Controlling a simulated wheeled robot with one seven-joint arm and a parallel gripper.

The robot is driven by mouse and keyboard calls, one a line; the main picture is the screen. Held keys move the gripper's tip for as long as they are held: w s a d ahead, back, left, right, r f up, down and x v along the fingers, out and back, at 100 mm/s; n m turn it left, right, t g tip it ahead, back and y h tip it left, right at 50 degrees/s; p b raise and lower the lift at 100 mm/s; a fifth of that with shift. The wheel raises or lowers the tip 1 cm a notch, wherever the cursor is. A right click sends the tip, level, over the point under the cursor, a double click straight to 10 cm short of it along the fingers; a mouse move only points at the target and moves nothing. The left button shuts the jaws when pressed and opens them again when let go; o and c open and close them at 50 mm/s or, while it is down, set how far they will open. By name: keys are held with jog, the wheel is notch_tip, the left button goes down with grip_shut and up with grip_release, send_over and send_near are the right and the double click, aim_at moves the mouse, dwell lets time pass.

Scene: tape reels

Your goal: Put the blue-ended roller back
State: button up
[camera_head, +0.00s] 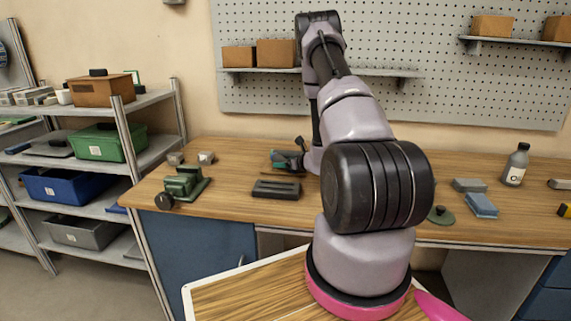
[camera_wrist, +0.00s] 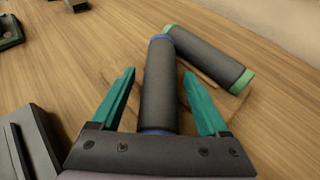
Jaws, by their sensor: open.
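The blue-ended roller (camera_wrist: 158,85) is a dark grey cylinder with blue bands at its ends. In the wrist view it lies between the two teal fingers of my gripper (camera_wrist: 163,100), which are apart, with a gap on each side. A green-ended roller (camera_wrist: 210,60) lies at an angle beside its far end; whether they touch is hard to tell. A wooden piece (camera_wrist: 205,90) shows under or beside the rollers. In the head view my gripper (camera_head: 287,158) is low over the workbench, and my arm hides much around it; I cannot make out the rollers there.
A dark slotted block (camera_head: 276,189) sits on the workbench (camera_head: 235,205) near my gripper. A green vise (camera_head: 183,187) stands to the left. A bottle (camera_head: 515,164) and a blue block (camera_head: 481,205) are at right. Shelves with bins (camera_head: 97,143) stand at far left.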

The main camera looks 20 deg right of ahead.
jog(key=shift+r, duration=0.2)
jog(key=shift+s+d+r, duration=0.1)
jog(key=shift+s+r, duration=0.1)
jog(key=shift+s, duration=0.1)
jog(key=v, duration=1)
jog(key=shift+s+r, duration=0.15)
jog(key=shift+s, duration=0.15)
jog(key=shift+s+r, duration=0.15)
jog(key=shift+r, duration=0.1)
jog(key=a+r+n+g+y, duration=0.2)
jog(key=a+r+n+y, duration=0.45)
jog(key=a+r, duration=0.6)
jog(key=s+a+r+n+g+y, duration=0.2)
jog(key=s+a+r+n+g, duration=0.3)
jog(key=s+a+r+n, duration=0.35)
jog(key=s+a+r+n+g+h, duration=0.3)
jog(key=s+a+r+n+h, duration=0.1)
jog(key=s+r+n, duration=0.6)
jog(key=s+d+r+n+t+h, duration=0.3)
jog(key=s+d+r+n+h, duration=0.1)
jog(key=s, duration=0.3)
jog(key=shift+d+n+t+h, duration=0.15)
jog(key=shift+n+t+h, duration=0.25)
jog(key=shift+h, duration=0.15)
jog(key=shift+s, duration=0.1)
